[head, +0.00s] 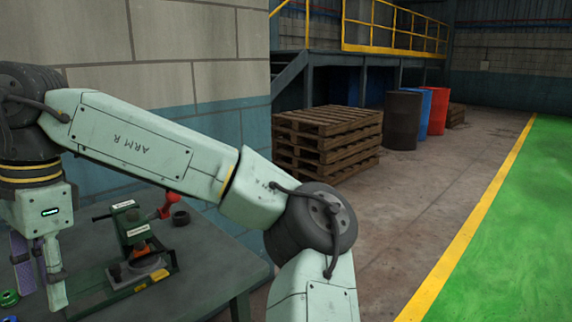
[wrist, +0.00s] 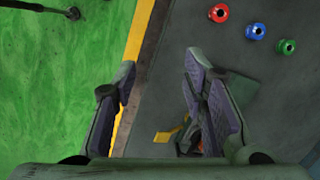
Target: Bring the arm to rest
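My arm stretches across the head view from lower right to upper left, with its elbow bent. My gripper (head: 40,292) hangs downward at the left, over or beside the table's near left part. In the wrist view my gripper (wrist: 160,66) has its two purple-padded fingers apart with nothing between them. A green bench device with a red handle (head: 140,248) stands on the dark table (head: 205,262), right of the gripper in the head view. Part of what seems to be this device shows behind the right finger in the wrist view.
Red (wrist: 219,13), blue (wrist: 255,31) and green (wrist: 287,47) spool-like pieces sit on the table. A dark ring (head: 181,218) lies by the red handle. A block wall (head: 180,90) stands behind the table. Pallets (head: 325,143) and drums (head: 403,120) stand farther back; the green floor at right is clear.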

